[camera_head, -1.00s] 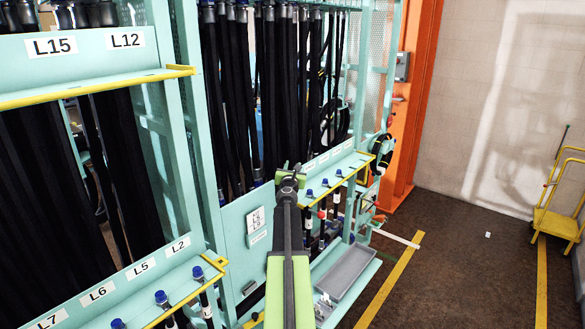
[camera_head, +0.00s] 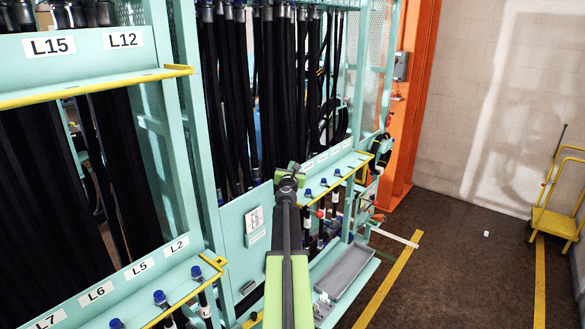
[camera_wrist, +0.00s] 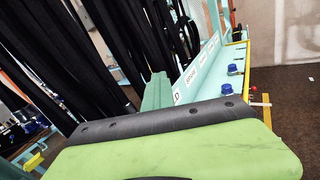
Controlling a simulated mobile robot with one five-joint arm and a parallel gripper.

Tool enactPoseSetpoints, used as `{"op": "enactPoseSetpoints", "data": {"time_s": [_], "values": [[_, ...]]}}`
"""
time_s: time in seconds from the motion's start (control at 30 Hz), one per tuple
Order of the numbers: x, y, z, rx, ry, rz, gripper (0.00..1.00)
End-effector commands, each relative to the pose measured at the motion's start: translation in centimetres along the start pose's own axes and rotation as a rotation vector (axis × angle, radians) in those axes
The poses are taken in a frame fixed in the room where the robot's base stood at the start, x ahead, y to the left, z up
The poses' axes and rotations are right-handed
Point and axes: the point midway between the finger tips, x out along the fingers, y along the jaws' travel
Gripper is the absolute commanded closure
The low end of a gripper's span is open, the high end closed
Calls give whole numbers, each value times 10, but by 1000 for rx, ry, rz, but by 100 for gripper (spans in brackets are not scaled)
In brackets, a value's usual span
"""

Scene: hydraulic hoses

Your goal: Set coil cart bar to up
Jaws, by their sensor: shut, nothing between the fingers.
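A yellow wheeled cart (camera_head: 560,205) with upright yellow rails stands at the right edge of the head view, partly cut off. I cannot tell for sure whether it is the coil cart, or which part is its bar. My gripper (camera_head: 288,170) is at the far end of my green and black arm, in front of the hose rack and well apart from the yellow cart. It is shut and holds nothing. In the wrist view, a large green body with a black edge, part of my gripper (camera_wrist: 175,135), fills the lower half; its fingertips cannot be made out.
The teal hose rack (camera_head: 235,235) with hanging black hoses and blue-capped fittings runs along the left and middle. A white bar (camera_head: 395,237) sticks out low at its far end. A grey tray (camera_head: 345,272) lies low beside it.

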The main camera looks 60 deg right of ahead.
Motion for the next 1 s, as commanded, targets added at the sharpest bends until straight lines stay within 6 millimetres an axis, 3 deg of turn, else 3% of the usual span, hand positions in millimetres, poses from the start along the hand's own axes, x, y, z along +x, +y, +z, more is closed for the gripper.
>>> {"op": "enactPoseSetpoints", "data": {"time_s": [0.8,1.0], "values": [[0,-2,0,0,0,-2,100],[0,-2,0,0,0,-2,76]]}}
